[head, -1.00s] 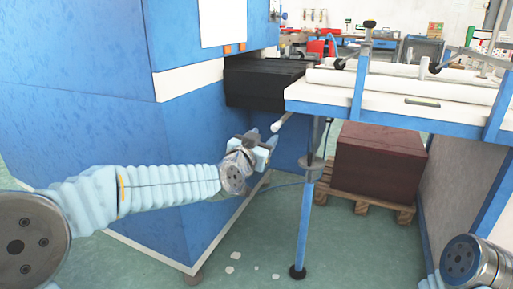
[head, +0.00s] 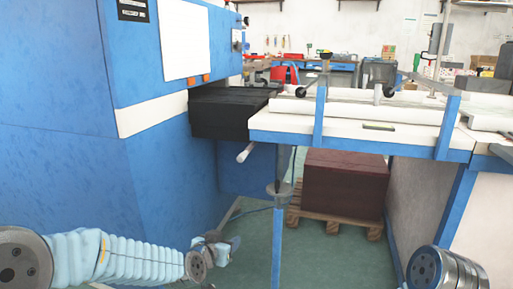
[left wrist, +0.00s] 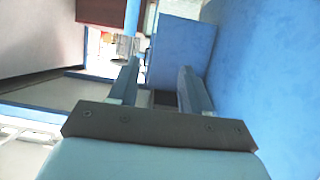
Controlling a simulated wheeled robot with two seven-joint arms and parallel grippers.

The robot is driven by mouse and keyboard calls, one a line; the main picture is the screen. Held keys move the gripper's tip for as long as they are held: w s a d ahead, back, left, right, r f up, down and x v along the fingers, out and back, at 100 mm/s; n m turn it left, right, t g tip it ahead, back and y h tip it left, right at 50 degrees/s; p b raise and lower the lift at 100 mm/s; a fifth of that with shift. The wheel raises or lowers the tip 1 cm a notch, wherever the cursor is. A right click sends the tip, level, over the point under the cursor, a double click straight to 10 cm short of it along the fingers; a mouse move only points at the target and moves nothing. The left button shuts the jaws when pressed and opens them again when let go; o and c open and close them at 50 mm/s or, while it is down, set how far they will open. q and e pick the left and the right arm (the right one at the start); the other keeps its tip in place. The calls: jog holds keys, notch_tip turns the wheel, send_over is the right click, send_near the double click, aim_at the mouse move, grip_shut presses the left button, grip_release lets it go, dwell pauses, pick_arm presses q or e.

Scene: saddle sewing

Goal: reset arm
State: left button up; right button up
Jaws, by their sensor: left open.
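My left arm comes in from the lower left in the head view, sleeved in pale blue. Its gripper (head: 226,246) is small and low in front of the blue machine, over the green floor. The left wrist view shows the two fingers of this gripper (left wrist: 158,85) apart with nothing between them. My right arm shows only as a metal joint at the lower right of the head view; its gripper is out of the frame.
A blue machine (head: 60,90) fills the left. A white-topped table (head: 290,123) with blue legs stands ahead, a black block (head: 225,113) at its left end. Under it a brown block (head: 343,183) sits on a wooden pallet (head: 330,220). Open green floor (head: 255,250) lies near the gripper.

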pick_arm(q)
jog(key=s+a+f+n+g+p, duration=0.1)
jog(key=s+f+g, duration=0.15)
jog(key=f, duration=0.45)
jog(key=s+f+n+g+p, duration=0.15)
jog(key=s+f, duration=0.25)
jog(key=f, duration=0.4)
jog(key=s+f+n+g+p, duration=0.1)
jog(key=s+f+g, duration=0.3)
jog(key=s+f, duration=0.3)
jog(key=s+f+n+g+p, duration=0.1)
jog(key=s+f+g, duration=0.3)
jog(key=s, duration=1.1)
notch_tip(320, 180, down, 4)
jog(key=shift+s+a+r+n, duration=0.15)
jog(key=shift+s+n, duration=0.15)
jog(key=shift+n, duration=0.05)
jog(key=shift+w, duration=0.1)
